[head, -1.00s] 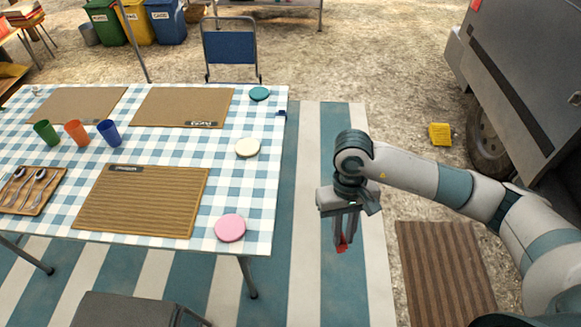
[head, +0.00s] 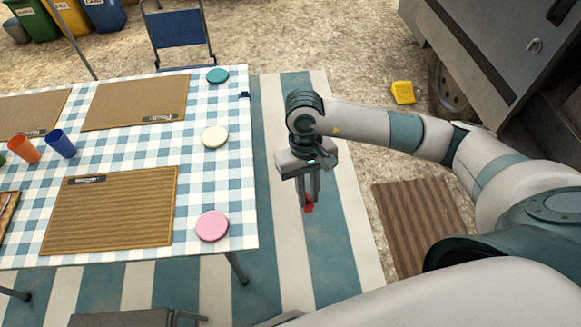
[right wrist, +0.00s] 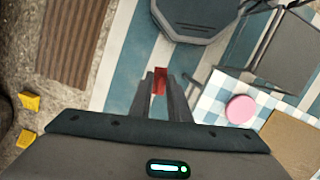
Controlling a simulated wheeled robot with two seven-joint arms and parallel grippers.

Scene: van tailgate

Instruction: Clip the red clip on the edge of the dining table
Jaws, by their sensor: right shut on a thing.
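My right gripper (head: 308,205) is shut on the red clip (head: 308,208), which shows between its fingertips and points down. In the right wrist view the red clip (right wrist: 160,80) sits between the two fingers. The dining table (head: 236,180) has a blue and white checked cloth and stands to the left of the gripper. The gripper hangs beyond the table's right edge, apart from it. A blue clip (head: 244,95) sits on that right edge near the far corner. My left gripper is not in view.
A pink disc (head: 212,226), a cream disc (head: 214,136) and a teal disc (head: 217,75) lie along the table's right side. Placemats (head: 110,215) and cups (head: 61,144) are further left. A blue chair (head: 182,44) stands behind.

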